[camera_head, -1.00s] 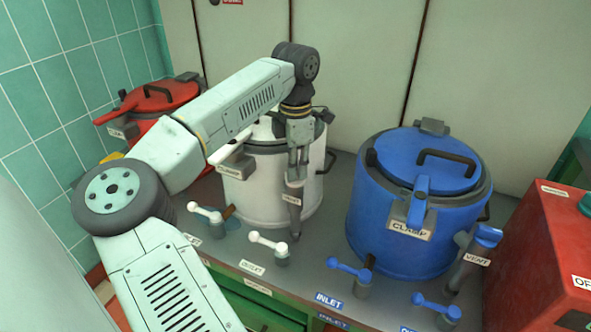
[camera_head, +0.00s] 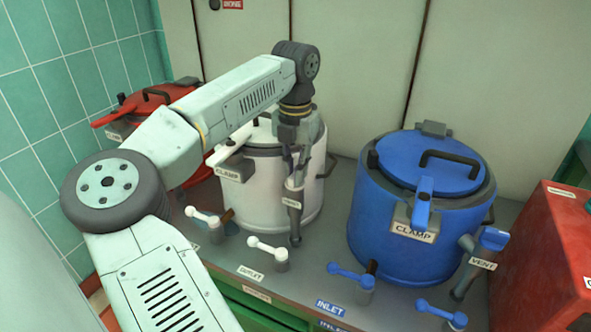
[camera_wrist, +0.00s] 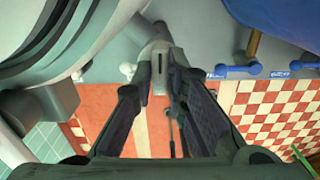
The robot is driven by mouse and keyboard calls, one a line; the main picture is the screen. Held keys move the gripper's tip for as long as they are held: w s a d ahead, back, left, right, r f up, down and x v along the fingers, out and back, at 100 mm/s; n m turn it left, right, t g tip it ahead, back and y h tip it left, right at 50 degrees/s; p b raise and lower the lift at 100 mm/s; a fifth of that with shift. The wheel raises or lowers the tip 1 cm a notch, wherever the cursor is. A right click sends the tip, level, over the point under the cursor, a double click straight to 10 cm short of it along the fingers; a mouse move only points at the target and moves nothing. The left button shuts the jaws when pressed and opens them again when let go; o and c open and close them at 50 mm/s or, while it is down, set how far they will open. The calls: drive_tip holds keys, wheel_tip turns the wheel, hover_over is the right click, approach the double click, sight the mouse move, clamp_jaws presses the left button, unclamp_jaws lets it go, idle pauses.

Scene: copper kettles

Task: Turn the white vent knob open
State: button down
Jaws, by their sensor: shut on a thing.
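The white kettle (camera_head: 258,195) stands in the middle of the head view. Its grey vent pipe (camera_head: 295,225) rises at its front right, with a small label on it. My gripper (camera_head: 296,178) points down over the top of this pipe and is shut on the vent knob.
The blue kettle (camera_head: 420,225) stands to the right with its own vent knob (camera_head: 493,239). A red kettle (camera_head: 150,100) is behind my arm at left. White valve handles (camera_head: 267,248) stick up along the front of the counter. A red box (camera_head: 545,260) is at far right.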

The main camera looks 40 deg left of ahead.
drive_tip(key=shift+n, duration=0.3)
drive_tip(key=c, duration=1.6)
unclamp_jaws()
drive_tip(key=shift+r, duration=0.1)
wheel_tip(320, 180, up, 7)
drive_tip(key=shift+r, duration=0.15)
